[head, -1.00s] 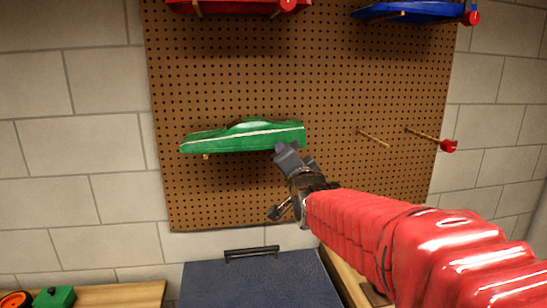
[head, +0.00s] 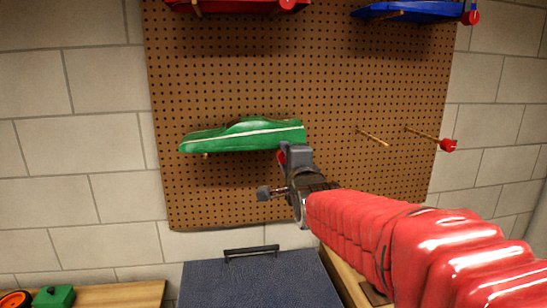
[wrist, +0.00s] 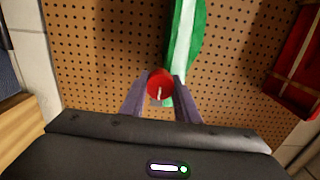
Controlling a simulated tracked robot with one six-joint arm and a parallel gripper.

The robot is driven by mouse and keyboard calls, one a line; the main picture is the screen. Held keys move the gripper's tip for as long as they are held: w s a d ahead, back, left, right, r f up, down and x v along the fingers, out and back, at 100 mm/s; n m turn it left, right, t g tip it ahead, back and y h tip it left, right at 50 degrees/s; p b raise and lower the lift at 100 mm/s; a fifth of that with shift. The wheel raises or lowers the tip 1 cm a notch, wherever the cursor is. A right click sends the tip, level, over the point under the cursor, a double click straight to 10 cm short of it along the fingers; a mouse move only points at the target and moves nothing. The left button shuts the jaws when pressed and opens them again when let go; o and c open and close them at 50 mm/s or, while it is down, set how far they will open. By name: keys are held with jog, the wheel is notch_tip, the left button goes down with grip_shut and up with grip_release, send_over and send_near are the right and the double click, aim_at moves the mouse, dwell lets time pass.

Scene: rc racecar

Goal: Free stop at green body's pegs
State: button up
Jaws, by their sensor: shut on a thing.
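The green car body (head: 245,136) with a white stripe rests on pegs on the pegboard, left of center in the head view. It also shows at the top of the wrist view (wrist: 188,50). A red stop (wrist: 160,83) sits between the two fingers of my gripper (wrist: 159,92), at the end of the green body. In the head view my gripper (head: 289,160) is at the body's right end, with a sliver of the red stop (head: 281,154) showing. My gripper is shut on the stop. The peg behind it is hidden.
A red car body (head: 240,5) and a blue body (head: 415,12) hang higher on the pegboard (head: 330,80). Two bare pegs stick out to the right, one with a red stop (head: 448,146). A dark blue lidded box (head: 250,282) stands below.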

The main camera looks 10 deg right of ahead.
jog(key=shift+d+f, duration=0.15)
jog(key=shift+f, duration=0.15)
jog(key=o, duration=1)
jog(key=shift+r, duration=0.15)
jog(key=shift+o, duration=0.2)
jog(key=s, duration=1.3)
jog(key=shift+s, duration=0.4)
